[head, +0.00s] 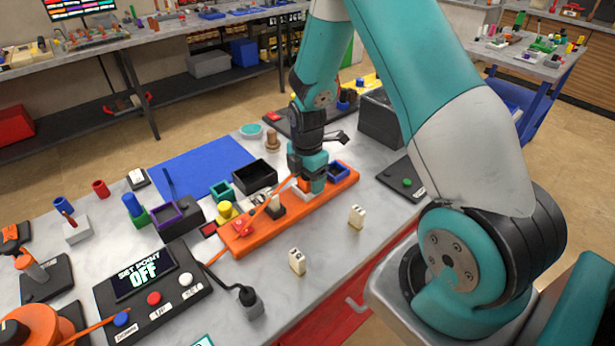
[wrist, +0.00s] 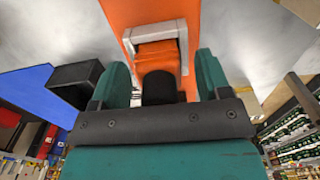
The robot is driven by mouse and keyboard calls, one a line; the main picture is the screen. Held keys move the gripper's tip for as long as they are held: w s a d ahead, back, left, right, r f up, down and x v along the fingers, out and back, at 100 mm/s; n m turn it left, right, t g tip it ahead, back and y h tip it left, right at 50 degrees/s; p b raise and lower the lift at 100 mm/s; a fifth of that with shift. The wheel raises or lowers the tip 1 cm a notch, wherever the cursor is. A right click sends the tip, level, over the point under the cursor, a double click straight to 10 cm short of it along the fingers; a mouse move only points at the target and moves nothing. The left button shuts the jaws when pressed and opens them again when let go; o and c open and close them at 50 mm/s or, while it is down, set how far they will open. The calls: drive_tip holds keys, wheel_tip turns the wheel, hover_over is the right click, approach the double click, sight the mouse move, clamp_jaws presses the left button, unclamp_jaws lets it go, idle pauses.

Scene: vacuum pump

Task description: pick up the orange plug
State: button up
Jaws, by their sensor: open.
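The orange plug (wrist: 158,55) sits in a light grey bracket-like frame on the long orange base (wrist: 150,10) in the wrist view. A black round part (wrist: 158,88) sticks out of it toward my gripper. My gripper (wrist: 162,75) is open, with one teal finger on each side of the black part and gaps visible between. In the head view, my gripper (head: 312,185) points down over the right half of the orange base (head: 335,198). It hides most of the plug there; an orange bit (head: 303,184) shows beside it.
Two cream blocks, one (head: 356,216) and another (head: 297,261), stand in front on the grey table. A control box (head: 150,290) reads "OFF". An orange cord runs left of my gripper.

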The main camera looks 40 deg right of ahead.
drive_tip(key=c, duration=1)
drive_tip(key=shift+c, duration=0.2)
drive_tip(key=shift+r, duration=0.1)
